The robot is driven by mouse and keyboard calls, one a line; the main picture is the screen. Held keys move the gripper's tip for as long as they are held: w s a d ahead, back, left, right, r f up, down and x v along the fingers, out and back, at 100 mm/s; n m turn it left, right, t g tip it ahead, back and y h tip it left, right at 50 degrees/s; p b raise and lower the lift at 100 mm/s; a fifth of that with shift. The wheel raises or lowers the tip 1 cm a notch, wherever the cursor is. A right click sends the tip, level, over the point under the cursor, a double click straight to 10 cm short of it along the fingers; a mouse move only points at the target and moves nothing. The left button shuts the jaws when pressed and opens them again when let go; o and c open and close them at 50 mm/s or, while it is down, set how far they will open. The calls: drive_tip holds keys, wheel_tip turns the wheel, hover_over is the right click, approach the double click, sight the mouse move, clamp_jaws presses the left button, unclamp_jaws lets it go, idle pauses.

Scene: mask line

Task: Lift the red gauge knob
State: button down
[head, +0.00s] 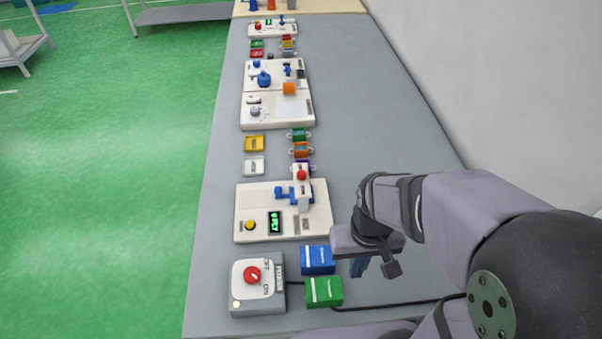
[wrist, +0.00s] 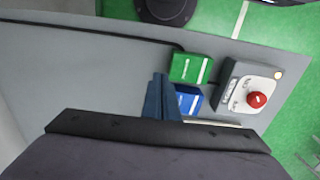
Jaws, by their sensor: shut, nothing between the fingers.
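A red knob (head: 302,175) tops a white upright unit with blue parts, on the white panel (head: 246,226) with a green display. Another red knob (head: 252,274) sits on a grey-and-white box marked ON and OFF; it also shows in the wrist view (wrist: 257,99). I cannot tell for certain which is the gauge knob. My gripper (head: 359,268) is shut and empty, to the right of both knobs and apart from them. In the wrist view its blue fingers (wrist: 160,88) are together, beside the blue box.
A blue box (head: 318,260) and a green box (head: 324,292) lie between my gripper and the ON/OFF box. A black cable runs along the grey table. More panels and coloured trays line the table farther back. Bare table lies right of the panels, beside the wall.

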drive_tip(key=c, duration=1.8)
unclamp_jaws()
drive_tip(key=shift+w, duration=0.15)
drive_tip(key=shift+o, duration=1.2)
drive_tip(key=shift+w+r, duration=0.2)
drive_tip(key=shift+w, duration=0.1)
wheel_tip(320, 180, up, 7)
drive_tip(key=n+p, duration=0.1)
drive_tip(key=n, duration=0.8)
hover_over(302, 172)
drive_tip(key=shift+a+f, duration=0.1)
drive_tip(key=shift+f, duration=0.05)
drive_tip(key=shift+f, duration=0.15)
drive_tip(key=shift+f+p, duration=1.25)
drive_tip(key=shift+f, duration=2.25)
